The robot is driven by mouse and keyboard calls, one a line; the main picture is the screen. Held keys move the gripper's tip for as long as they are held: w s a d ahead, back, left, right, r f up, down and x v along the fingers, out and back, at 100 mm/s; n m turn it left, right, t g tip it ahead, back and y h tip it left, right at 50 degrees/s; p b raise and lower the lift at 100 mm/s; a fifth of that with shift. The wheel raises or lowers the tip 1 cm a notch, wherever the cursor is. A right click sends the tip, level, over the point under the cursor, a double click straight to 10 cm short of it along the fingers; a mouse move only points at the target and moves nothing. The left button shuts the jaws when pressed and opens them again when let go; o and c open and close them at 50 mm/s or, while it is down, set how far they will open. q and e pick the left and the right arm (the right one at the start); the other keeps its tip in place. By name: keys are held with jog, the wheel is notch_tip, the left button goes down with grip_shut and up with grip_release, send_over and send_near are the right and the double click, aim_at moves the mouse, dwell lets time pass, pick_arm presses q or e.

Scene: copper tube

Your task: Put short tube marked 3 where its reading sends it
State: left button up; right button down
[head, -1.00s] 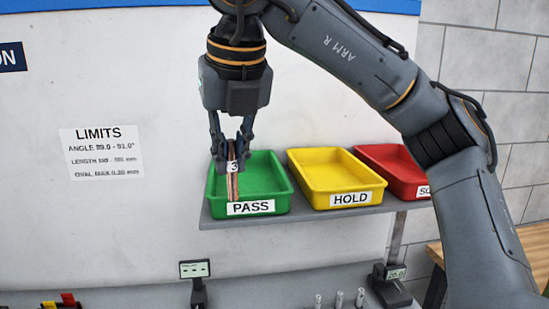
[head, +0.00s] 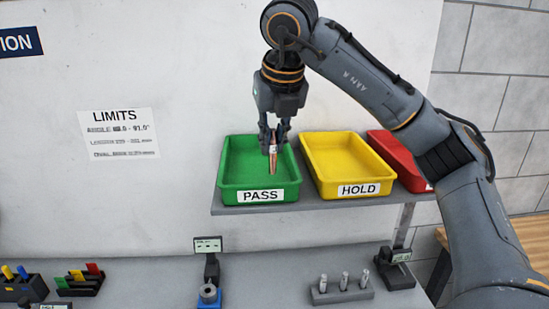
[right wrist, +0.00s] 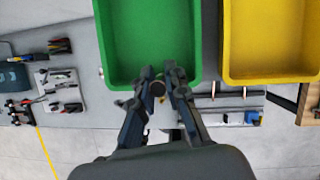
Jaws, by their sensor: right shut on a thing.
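The short copper tube (head: 273,163) hangs roughly upright from my right gripper (head: 275,137), with a small white label on it whose mark is too small to read now. My right gripper is shut on the tube's upper part. In the head view both overlap the right half of the green tray marked PASS (head: 232,194). In the right wrist view the tube's round end (right wrist: 158,88) shows between the fingers, near the green tray's edge (right wrist: 197,50). How far the tube's lower end is above the tray floor is unclear. My left gripper is not in view.
A yellow HOLD tray (head: 345,165) and a red tray (head: 395,150) stand to the right on the same shelf (head: 300,205). A LIMITS sheet (head: 123,134) is on the wall. Below are a gauge with a display (head: 208,245) and a block with several metal pins (head: 342,292).

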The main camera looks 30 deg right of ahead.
aim_at(274, 163)
jog(key=f, duration=0.1)
jog(key=w+d+f, duration=0.1)
jog(key=shift+w+d+f, duration=0.15)
jog(key=shift+w+f, duration=0.15)
jog(key=shift+f+p, duration=0.5)
jog(key=shift+f, duration=0.95)
jog(key=shift+f, duration=0.15)
jog(key=c, duration=1.3)
grip_release()
jog(key=shift+c, duration=0.2)
jog(key=shift+r, duration=0.35)
jog(key=v, duration=1.1)
jog(key=shift+s+r, duration=0.2)
jog(key=shift+r, duration=0.1)
